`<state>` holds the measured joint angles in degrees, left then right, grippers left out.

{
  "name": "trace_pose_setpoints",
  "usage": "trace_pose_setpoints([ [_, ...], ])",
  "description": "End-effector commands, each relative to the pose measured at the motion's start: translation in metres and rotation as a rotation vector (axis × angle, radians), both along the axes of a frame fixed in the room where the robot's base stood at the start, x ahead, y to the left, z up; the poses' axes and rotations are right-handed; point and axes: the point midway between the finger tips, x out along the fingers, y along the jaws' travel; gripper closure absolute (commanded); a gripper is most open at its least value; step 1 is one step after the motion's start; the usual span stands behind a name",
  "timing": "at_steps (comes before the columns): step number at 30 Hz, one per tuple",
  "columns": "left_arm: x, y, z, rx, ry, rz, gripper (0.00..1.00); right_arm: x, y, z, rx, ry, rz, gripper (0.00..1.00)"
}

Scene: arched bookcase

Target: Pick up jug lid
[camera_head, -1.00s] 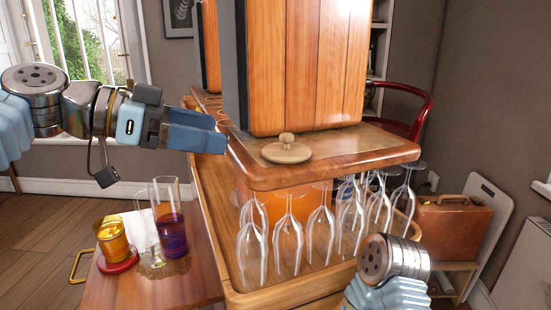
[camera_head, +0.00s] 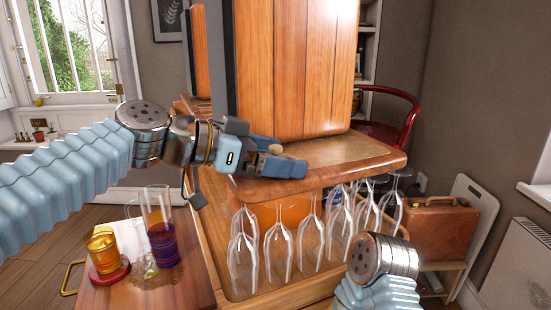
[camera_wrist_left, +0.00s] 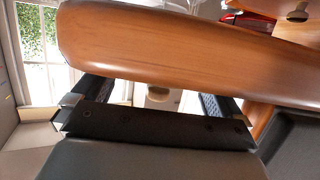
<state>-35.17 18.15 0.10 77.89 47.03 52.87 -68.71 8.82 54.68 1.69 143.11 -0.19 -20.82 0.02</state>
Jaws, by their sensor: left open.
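My left gripper (camera_head: 290,160) is open over the front left part of the wooden shelf top (camera_head: 365,150). My right gripper is out of view.
A wooden cabinet block (camera_head: 295,70) rises behind the gripper. A side table (camera_head: 150,295) at the lower left holds a tall glass (camera_head: 162,240) and an amber mug (camera_head: 103,250). A red chair (camera_head: 400,100) stands behind.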

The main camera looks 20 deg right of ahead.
Motion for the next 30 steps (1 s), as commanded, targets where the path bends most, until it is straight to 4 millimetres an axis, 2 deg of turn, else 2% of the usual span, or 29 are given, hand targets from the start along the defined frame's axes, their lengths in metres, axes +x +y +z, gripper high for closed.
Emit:
trace_pose_setpoints([
  [5,0.0,0.0,0.0,0.0,0.0,0.001,0.0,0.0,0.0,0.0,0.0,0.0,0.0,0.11],
  [14,0.0,0.0,0.0,-0.001,0.0,0.001,0.41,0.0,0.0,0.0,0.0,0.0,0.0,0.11],
  [23,0.0,0.0,0.002,-0.001,0.0,0.001,0.42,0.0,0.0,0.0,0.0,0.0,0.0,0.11],
  [26,0.0,0.0,0.008,-0.002,0.0,0.001,0.42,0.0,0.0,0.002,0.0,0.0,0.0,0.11],
  [30,0.001,0.0,0.028,-0.003,-0.003,0.001,0.42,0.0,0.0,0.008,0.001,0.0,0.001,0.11],
])
